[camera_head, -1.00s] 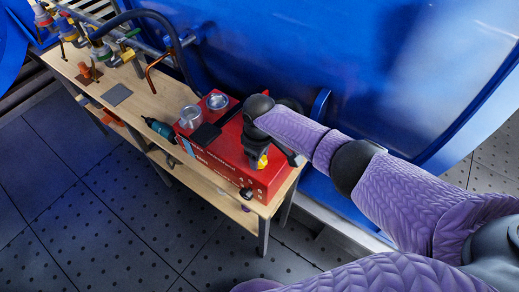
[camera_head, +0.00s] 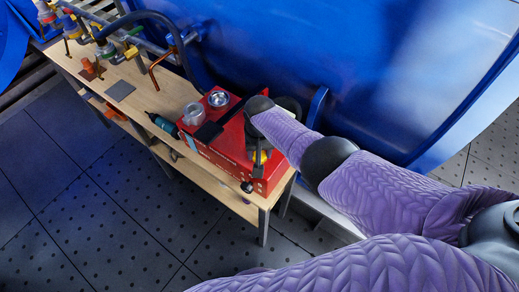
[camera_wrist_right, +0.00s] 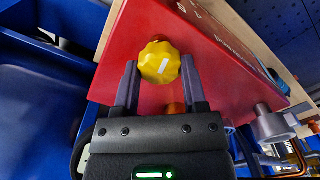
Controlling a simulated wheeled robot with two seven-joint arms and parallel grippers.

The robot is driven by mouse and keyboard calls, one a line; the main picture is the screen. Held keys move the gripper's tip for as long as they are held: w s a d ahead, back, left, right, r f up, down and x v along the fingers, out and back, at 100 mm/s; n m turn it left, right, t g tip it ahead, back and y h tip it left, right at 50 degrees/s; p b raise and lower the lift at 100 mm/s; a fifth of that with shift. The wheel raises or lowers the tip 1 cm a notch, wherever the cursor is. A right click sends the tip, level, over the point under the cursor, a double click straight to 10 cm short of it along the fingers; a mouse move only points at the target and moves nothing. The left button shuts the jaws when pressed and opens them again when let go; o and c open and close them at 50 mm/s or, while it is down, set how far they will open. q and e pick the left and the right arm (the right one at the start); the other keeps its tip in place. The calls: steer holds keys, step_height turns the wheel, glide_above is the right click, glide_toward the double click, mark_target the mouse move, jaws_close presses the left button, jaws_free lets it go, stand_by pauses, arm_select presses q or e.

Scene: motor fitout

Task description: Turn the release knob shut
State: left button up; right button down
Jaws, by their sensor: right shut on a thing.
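The yellow release knob (camera_head: 259,157) is on the red box (camera_head: 196,147) near its right end. In the right wrist view the yellow knob (camera_wrist_right: 160,62) is round and ribbed, with a white mark slanting across its face. My right gripper (camera_wrist_right: 159,68) has one finger on each side of the knob and is shut on it. In the head view the right gripper (camera_head: 257,150) reaches down over the box, and its wrist hides part of the box top. My left gripper is not in view.
Pipes and valves (camera_head: 103,50) line the bench's far left. A large blue curved body (camera_head: 320,50) rises close behind.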

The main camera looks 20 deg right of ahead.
steer(key=shift+w+r+m, duration=0.1)
steer(key=shift+m, duration=0.8)
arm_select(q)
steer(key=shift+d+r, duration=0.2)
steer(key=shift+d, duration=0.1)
arm_select(e)
steer(key=shift+m, duration=0.3)
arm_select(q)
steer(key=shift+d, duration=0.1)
arm_select(e)
steer(key=shift+m, duration=0.3)
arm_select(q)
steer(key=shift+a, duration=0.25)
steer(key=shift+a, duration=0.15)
arm_select(e)
steer(key=shift+c, duration=0.7)
jaws_free()
arm_select(q)
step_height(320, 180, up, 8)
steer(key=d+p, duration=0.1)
steer(key=p, duration=0.7)
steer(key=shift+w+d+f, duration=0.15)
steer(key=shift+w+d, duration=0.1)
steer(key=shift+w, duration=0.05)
arm_select(e)
step_height(320, 180, up, 10)
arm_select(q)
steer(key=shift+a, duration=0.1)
